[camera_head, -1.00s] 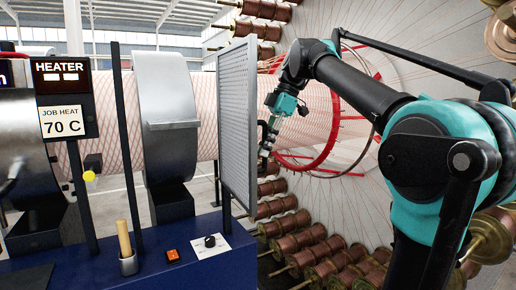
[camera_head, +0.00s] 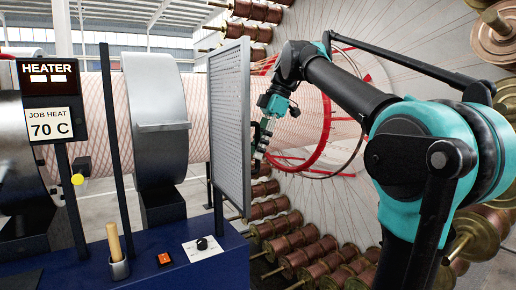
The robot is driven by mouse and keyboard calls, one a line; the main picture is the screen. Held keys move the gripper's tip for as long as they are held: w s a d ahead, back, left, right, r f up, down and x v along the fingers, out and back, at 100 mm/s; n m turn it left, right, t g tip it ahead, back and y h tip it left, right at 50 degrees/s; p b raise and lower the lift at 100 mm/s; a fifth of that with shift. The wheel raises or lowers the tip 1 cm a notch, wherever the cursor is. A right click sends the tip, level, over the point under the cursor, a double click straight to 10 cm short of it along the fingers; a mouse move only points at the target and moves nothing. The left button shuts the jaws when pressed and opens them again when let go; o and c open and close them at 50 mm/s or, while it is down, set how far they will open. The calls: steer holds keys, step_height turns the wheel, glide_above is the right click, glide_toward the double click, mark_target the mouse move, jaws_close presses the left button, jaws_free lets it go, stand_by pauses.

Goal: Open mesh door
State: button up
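The mesh door (camera_head: 230,125) is a grey perforated panel in a frame, standing upright at the right end of the blue machine base, seen at a steep angle. My gripper (camera_head: 258,152) is just to the right of the panel's right edge in the picture, pointing down. Whether it touches the door cannot be told. Its fingers are small and dark here, and their opening is not clear. No handle on the door can be made out.
The heater panel (camera_head: 50,100) reads 70 C. A metal ring housing (camera_head: 157,120) stands left of the door. The blue base (camera_head: 190,265) carries an orange switch (camera_head: 164,260), a knob (camera_head: 202,243) and a wooden-handled tool (camera_head: 114,243) in a cup. Copper spools (camera_head: 300,255) and a red ring (camera_head: 322,135) lie right.

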steer(key=v, duration=1.2)
steer(key=shift+d, duration=0.1)
steer(key=w+d+f+m+t+h, duration=0.15)
steer(key=f+m, duration=0.25)
steer(key=f, duration=0.6)
steer(key=d+f+m, duration=0.3)
steer(key=f, duration=0.7)
steer(key=w+d+f+m+t+h, duration=0.15)
steer(key=f+m, duration=0.25)
steer(key=f, duration=0.6)
steer(key=s+d+f+m, duration=0.2)
steer(key=s+f, duration=0.4)
steer(key=f, duration=0.3)
steer(key=s+d+f+m+t, duration=0.1)
steer(key=s+f+m, duration=0.3)
steer(key=f, duration=0.5)
steer(key=s+d+f+m+t+h, duration=0.1)
steer(key=s+f+m, duration=0.3)
steer(key=s+f, duration=0.4)
steer(key=shift+d+f, duration=0.75)
steer(key=shift+d, duration=0.15)
